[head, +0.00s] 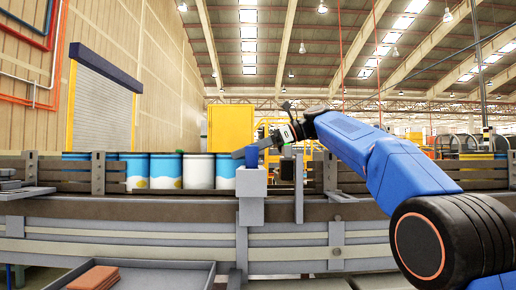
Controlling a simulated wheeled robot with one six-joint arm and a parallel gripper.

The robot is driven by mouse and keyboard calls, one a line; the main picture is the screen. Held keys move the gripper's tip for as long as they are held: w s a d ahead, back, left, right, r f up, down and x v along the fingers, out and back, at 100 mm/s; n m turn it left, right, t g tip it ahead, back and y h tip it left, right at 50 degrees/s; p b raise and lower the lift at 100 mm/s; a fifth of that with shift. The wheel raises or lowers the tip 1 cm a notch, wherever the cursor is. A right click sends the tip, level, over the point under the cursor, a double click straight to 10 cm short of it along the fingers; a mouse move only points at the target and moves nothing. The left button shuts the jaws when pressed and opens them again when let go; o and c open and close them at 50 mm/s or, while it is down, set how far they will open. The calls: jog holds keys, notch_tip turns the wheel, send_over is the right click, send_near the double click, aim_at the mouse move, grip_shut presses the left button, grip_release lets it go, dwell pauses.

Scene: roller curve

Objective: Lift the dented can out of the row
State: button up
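A row of cans (167,172) stands on the conveyor behind its rail, left of the middle. The cans are blue, white, or blue and white with some yellow. I cannot make out a dent on any of them, and their lower parts are partly hidden by the rail. My gripper (244,153) is at the end of my blue arm, by the upper right end of the row. A blue and grey post in front partly hides it. I cannot tell whether its fingers are apart or whether it touches a can.
The conveyor's side rail (60,204) runs across the view. A grey post with a blue top (252,182) stands at its front edge. A grey tray (182,272) holding reddish-brown flat pieces (93,279) is at the lower left. A yellow cabinet (231,126) stands behind.

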jog(key=shift+x, duration=1.95)
jog(key=c, duration=1.3)
jog(key=shift+r, duration=1.55)
jog(key=shift+s+r, duration=0.1)
